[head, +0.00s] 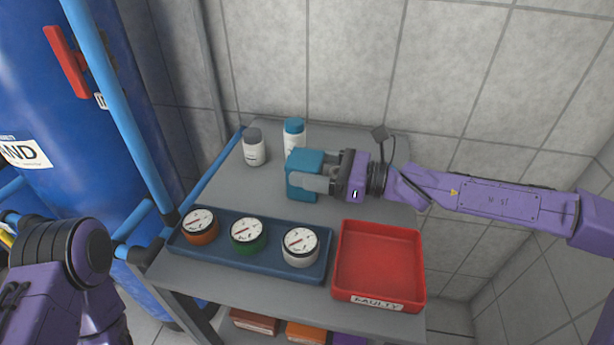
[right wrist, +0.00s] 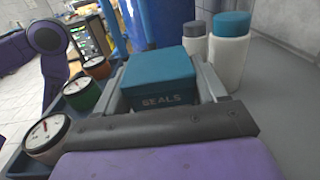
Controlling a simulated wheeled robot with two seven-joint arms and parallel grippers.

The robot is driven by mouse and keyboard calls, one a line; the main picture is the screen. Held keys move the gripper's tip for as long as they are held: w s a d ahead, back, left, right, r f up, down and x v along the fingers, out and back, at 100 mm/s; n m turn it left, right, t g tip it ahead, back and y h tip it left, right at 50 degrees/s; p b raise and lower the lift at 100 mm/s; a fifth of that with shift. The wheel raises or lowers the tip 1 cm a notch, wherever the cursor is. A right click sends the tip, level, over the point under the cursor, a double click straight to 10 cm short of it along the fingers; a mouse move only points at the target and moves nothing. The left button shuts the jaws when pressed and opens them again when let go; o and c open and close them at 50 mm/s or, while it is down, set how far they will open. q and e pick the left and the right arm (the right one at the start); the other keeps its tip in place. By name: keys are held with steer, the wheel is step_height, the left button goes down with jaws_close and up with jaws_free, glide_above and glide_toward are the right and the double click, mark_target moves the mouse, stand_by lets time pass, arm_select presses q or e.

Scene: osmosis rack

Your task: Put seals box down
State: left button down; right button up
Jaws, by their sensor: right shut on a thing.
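The seals box (head: 304,163) is a teal box near the middle of the grey table in the head view. My right gripper (head: 318,181) reaches in from the right and is shut on it. In the right wrist view the box (right wrist: 161,74) sits between the two fingers and shows the word SEALS on its near side. I cannot tell whether its underside touches the table. Of my left arm, only purple and dark links show at the lower left of the head view; its gripper is not visible.
A grey-capped bottle (head: 253,148) and a teal-capped bottle (head: 294,134) stand behind the box. A blue tray (head: 216,256) with three gauges and a red tray (head: 379,262) labelled FAULTY lie in front. A blue tank (head: 40,130) stands left.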

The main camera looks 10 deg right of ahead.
steer(key=shift+s+r, duration=0.2)
steer(key=shift+s, duration=0.15)
steer(key=shift+f, duration=0.25)
steer(key=o, duration=1.3)
steer(key=shift+w, duration=0.2)
steer(key=shift+c, duration=0.2)
steer(key=shift+s, duration=0.1)
steer(key=shift+r, duration=0.15)
